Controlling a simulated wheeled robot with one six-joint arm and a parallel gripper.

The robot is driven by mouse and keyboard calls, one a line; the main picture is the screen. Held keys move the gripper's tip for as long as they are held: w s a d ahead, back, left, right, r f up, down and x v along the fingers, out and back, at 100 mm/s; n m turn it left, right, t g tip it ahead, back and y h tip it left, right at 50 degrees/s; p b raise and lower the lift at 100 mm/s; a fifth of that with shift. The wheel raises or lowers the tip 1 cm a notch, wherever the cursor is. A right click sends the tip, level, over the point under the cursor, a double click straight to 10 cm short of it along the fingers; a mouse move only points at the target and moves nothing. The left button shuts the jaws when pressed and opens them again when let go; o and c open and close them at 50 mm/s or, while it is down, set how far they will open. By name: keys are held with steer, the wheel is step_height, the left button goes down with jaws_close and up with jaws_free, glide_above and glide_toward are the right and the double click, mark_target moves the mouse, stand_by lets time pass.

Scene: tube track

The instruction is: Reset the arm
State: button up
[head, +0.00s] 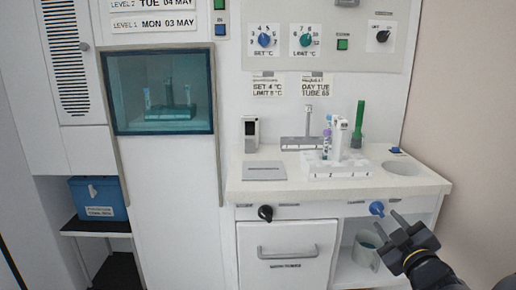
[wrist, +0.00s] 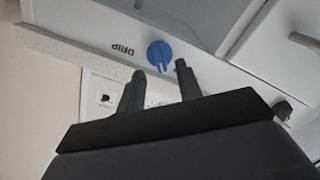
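My gripper (head: 388,228) is at the lower right of the head view, in front of the counter's right end. Its two dark fingers are spread apart with nothing between them. In the wrist view my gripper (wrist: 158,82) also shows open and empty. A blue knob (head: 376,208) on the counter's front edge is close to the fingertips in the head view. The blue knob (wrist: 160,55) in the wrist view lies just beyond the fingers, beside the label "DRIP". I cannot tell whether the fingers touch it.
The counter (head: 235,182) carries a white tube rack (head: 335,168) with several tubes, a green tube (head: 358,120) and a grey plate (head: 264,170). A black knob (head: 265,213) and a drawer (head: 288,262) are below. A jug (head: 366,250) stands on the open shelf. A blue box (head: 99,198) is at left.

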mark_target(381, 212)
steer(key=w, duration=0.3)
steer(key=shift+w+a+f+b, duration=0.1)
steer(key=shift+w+b, duration=0.2)
steer(key=shift+w, duration=0.1)
steer(key=shift+s+r+m+p, duration=0.2)
steer(key=shift+r+m+p, duration=0.15)
steer(key=shift+m+p, duration=0.75)
steer(key=shift+p, duration=0.3)
steer(key=m+p, duration=0.4)
steer(key=shift+m, duration=0.4)
steer(key=m+p, duration=0.8)
steer(key=p, duration=0.1)
steer(key=shift+d+m, duration=0.2)
steer(key=shift+m, duration=0.2)
steer(key=s, duration=0.5)
steer(key=shift+d+f, duration=0.1)
steer(key=shift+f, duration=0.15)
steer(key=shift+r, duration=0.1)
